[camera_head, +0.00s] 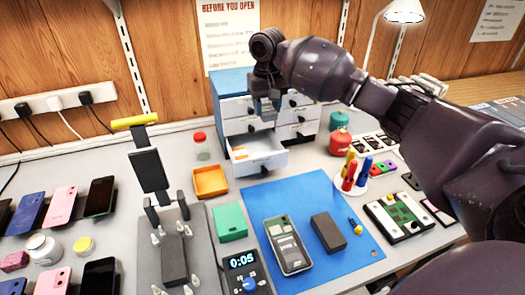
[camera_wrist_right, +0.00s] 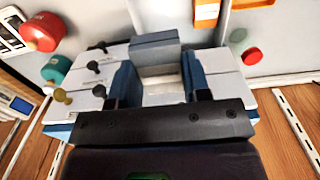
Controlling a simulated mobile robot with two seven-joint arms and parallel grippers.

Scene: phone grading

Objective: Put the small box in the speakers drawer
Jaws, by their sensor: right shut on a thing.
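My right gripper (camera_head: 268,108) is above and just behind the open drawer (camera_head: 272,163), in front of the cabinet's upper drawers. In the head view the box is small and hard to tell from the fingers. The open drawer is at the lower left of the cabinet (camera_head: 234,82), and something orange and white shows inside it. I cannot read which drawer is the speakers drawer. My left gripper is not in view.
An orange tray (camera_head: 210,181) and a red-lidded jar (camera_head: 202,147) stand left of the drawer. Red and teal bottles (camera_head: 340,141) stand to the right. The blue mat (camera_head: 300,197) in front holds a phone (camera_head: 288,246) and a dark block (camera_head: 328,232). A green box (camera_head: 229,222) lies nearby.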

